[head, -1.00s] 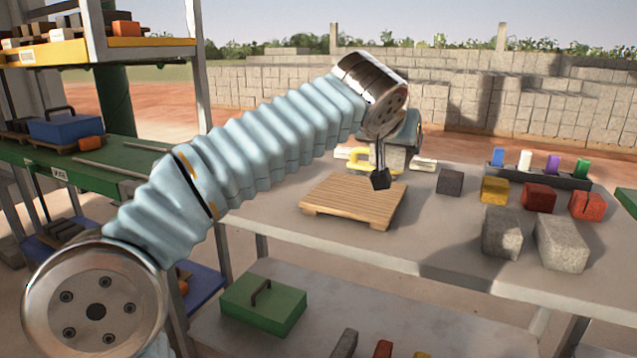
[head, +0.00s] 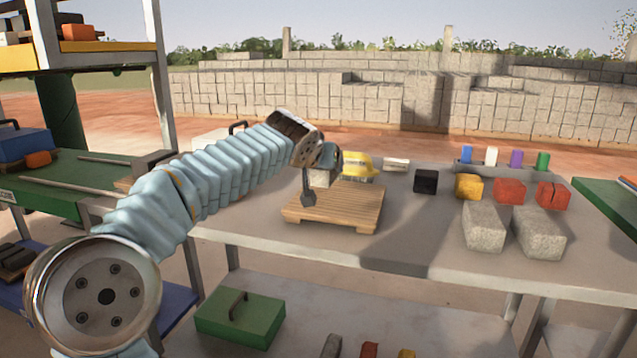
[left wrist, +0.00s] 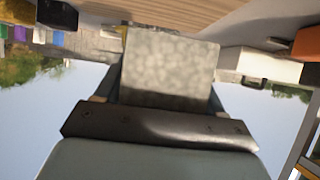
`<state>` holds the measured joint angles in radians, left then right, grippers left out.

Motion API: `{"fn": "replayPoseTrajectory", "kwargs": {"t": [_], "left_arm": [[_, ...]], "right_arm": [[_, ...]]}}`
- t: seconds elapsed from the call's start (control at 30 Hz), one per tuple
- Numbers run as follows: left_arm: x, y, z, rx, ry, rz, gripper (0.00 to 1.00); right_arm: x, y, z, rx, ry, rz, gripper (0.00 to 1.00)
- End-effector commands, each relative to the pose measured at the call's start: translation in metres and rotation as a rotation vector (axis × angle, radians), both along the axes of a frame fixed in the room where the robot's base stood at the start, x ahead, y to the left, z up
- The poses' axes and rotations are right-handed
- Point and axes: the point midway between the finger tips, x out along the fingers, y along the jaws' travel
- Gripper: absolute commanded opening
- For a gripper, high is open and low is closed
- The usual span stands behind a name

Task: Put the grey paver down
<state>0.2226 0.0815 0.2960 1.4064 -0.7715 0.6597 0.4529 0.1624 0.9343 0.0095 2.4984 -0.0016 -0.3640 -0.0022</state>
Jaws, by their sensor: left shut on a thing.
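My left gripper (head: 312,192) is at the left part of a slatted wooden board (head: 345,207) on the grey table. It is shut on a grey paver (left wrist: 170,72), which fills the space between the fingers in the left wrist view. In the head view the paver (head: 320,178) is partly hidden behind the gripper. The board's wood (left wrist: 180,12) shows at the top of the wrist view, close to the paver. I cannot tell whether the paver touches the board. My right gripper is not in view.
A yellow object (head: 357,165) is behind the board. To the right are a black block (head: 426,181), a yellow block (head: 469,187), red blocks (head: 510,190) and two grey blocks (head: 484,227). A rack (head: 500,170) with coloured pieces stands behind. The table's front middle is bare.

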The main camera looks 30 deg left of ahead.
Motion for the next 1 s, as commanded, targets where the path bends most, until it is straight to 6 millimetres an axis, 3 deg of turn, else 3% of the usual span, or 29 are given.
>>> {"fn": "replayPoseTrajectory", "kwargs": {"t": [0.17, 0.43, 0.87, 0.9, 1.0], "left_arm": [[0.004, 0.007, -0.008, 0.0, -0.006, -0.002, 0.0], [0.007, 0.012, -0.042, 0.002, -0.005, -0.001, 0.0], [0.007, 0.012, -0.048, 0.002, -0.007, -0.002, 0.0], [0.007, 0.012, -0.05, 0.001, -0.001, -0.001, 0.71], [0.007, 0.012, -0.049, 0.001, -0.001, -0.001, 0.87]], "right_arm": [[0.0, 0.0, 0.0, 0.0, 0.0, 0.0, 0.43], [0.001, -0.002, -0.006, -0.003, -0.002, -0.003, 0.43], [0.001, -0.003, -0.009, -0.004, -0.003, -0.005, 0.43], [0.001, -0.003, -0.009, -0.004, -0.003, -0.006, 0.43], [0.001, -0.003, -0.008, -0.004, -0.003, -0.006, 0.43]]}}
